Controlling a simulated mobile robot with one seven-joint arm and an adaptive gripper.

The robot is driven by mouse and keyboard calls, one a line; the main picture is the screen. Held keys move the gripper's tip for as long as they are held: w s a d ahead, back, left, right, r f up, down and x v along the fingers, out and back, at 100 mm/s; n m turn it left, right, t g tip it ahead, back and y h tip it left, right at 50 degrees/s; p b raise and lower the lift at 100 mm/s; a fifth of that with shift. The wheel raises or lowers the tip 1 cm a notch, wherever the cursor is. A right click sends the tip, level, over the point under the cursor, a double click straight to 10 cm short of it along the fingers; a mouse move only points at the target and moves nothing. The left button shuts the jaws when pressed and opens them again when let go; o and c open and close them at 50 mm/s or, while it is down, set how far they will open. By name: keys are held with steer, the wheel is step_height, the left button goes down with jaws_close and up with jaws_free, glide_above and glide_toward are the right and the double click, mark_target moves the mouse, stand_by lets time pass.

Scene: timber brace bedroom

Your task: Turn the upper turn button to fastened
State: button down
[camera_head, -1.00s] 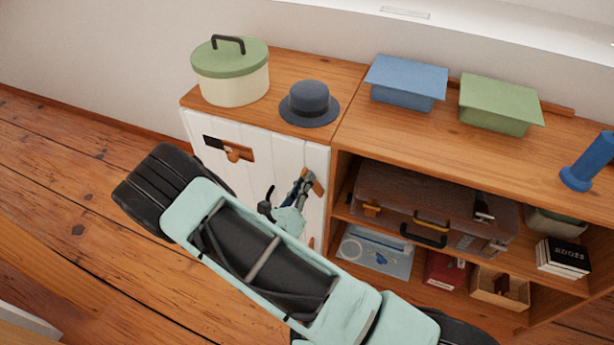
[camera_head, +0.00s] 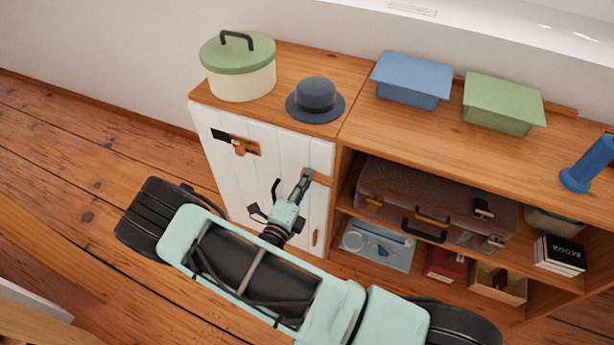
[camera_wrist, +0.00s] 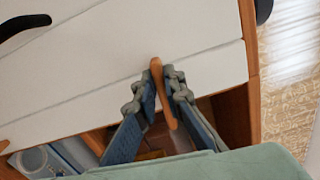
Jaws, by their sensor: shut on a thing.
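The upper turn button (camera_wrist: 158,72) is a small wooden bar at the edge of a white plank door (camera_head: 238,185). My gripper (camera_wrist: 157,92) is shut on it, with a finger on each side in the wrist view. The button lies crosswise to the door edge there, one end on the white planks and the other reaching past the edge. In the head view my gripper (camera_head: 302,182) meets the upper turn button (camera_head: 320,177) at the door's right edge, hiding part of it. A lower turn button (camera_head: 315,237) stands roughly upright below.
A dark and wooden slide plate (camera_head: 236,143) sits high on the door. A black handle (camera_wrist: 22,24) is on the planks. A green-lidded pot (camera_head: 240,82) and grey hat (camera_head: 316,98) stand on top. Right is an open shelf with a suitcase (camera_head: 400,190).

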steer(key=shift+f+n, duration=0.15)
steer(key=shift+n, duration=0.35)
steer(key=c, duration=2)
jaws_free()
steer(key=v, duration=1.2)
